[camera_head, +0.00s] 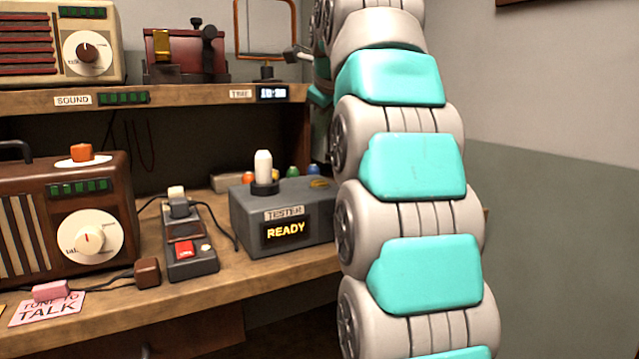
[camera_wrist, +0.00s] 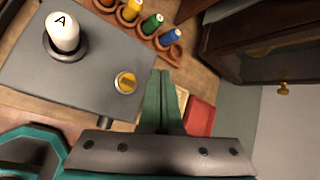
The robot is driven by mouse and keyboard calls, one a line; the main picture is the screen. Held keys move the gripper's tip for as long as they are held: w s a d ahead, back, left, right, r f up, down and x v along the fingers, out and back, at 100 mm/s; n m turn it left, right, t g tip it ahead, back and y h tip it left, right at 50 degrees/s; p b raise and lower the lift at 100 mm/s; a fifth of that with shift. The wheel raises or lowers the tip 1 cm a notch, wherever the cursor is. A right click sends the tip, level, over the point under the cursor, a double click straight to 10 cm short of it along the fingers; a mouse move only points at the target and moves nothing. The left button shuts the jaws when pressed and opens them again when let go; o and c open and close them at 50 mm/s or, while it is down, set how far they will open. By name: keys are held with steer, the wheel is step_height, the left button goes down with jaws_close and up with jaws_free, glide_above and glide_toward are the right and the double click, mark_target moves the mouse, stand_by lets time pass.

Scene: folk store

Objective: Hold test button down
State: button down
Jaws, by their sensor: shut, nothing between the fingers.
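The grey tester box (camera_head: 283,213) sits on the wooden bench, and its display (camera_head: 286,231) reads READY. A white cylinder (camera_head: 263,166) stands upright in a dark ring on its top. In the wrist view this cylinder (camera_wrist: 62,32) is marked A. A round gold button (camera_wrist: 125,82) is on the tester's top (camera_wrist: 78,80), near the edge; it also shows in the head view (camera_head: 319,183). My gripper (camera_wrist: 161,73) is shut and empty. Its green fingers appear to the right of the button in the wrist view, apart from it in the picture; their height above the box is unclear.
A rack (camera_wrist: 172,53) of coloured pegs stands behind the tester. A red object (camera_wrist: 199,116) lies beside my fingers. A power strip with a red switch (camera_head: 184,249) and a brown radio (camera_head: 60,215) stand to the left. A shelf (camera_head: 200,97) overhangs the bench.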

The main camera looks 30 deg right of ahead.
mark_target(322, 184)
steer(key=shift+f+b, duration=2.75)
steer(key=shift+f, duration=1.05)
steer(key=shift+f, duration=0.1)
steer(key=shift+s+f, duration=0.1)
steer(key=shift+f, duration=0.2)
steer(key=shift+f+b, duration=0.5)
steer(key=shift+f, duration=0.05)
steer(key=shift+r, duration=0.1)
stand_by(1.7)
steer(key=shift+r+p, duration=0.75)
steer(key=shift+r, duration=0.15)
steer(key=shift+r+p, duration=2)
steer(key=shift+r, duration=0.5)
